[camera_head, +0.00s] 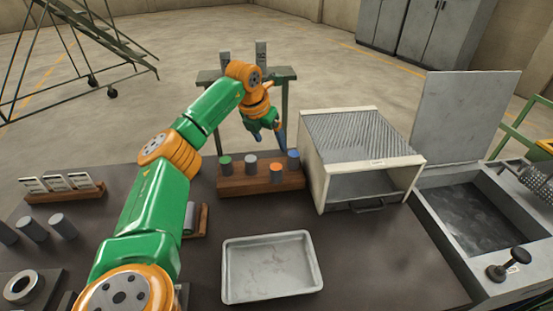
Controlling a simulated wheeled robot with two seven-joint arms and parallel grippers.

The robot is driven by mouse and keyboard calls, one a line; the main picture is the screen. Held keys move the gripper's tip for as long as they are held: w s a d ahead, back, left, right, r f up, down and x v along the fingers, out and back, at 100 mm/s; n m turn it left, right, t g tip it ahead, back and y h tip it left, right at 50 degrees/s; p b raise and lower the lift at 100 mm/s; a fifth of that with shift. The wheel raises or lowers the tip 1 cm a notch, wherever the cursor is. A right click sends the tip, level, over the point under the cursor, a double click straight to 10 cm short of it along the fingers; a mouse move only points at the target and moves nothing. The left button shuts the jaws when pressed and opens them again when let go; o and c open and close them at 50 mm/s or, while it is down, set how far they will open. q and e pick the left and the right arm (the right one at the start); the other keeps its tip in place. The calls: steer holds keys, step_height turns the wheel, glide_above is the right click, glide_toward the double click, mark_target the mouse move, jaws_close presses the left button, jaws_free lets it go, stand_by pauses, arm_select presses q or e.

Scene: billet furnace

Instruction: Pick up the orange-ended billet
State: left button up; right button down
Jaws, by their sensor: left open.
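The orange-ended billet (277,173) stands upright in a wooden rack (240,186) at the back middle of the table. Its orange top faces up. In the same rack stand a green-ended billet (225,166), a pale grey-ended billet (251,166) and a blue-ended billet (294,162). My left gripper (269,138) is open and empty, pointing down above and behind the rack, apart from the billets. One finger appears near the blue-ended billet in the picture. My right gripper is not in view.
A cream furnace box (410,164) stands just right of the rack. An empty metal tray (228,275) lies in front. A sink-like tank (470,212) is at the right. Several grey cylinders (33,231) and a card rack (62,193) are at the left.

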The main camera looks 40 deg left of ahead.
arm_select(q)
steer(key=b, duration=0.6)
glide_above(274, 168)
steer(key=s, duration=0.2)
step_height(274, 168, down, 7)
steer(key=x, duration=0.2)
steer(key=p+x, duration=0.2)
steer(key=x, duration=0.1)
steer(key=shift+d+f, duration=0.25)
steer(key=shift+f, duration=0.1)
steer(key=shift+w+f, duration=0.2)
steer(key=shift+f, duration=0.25)
jaws_close()
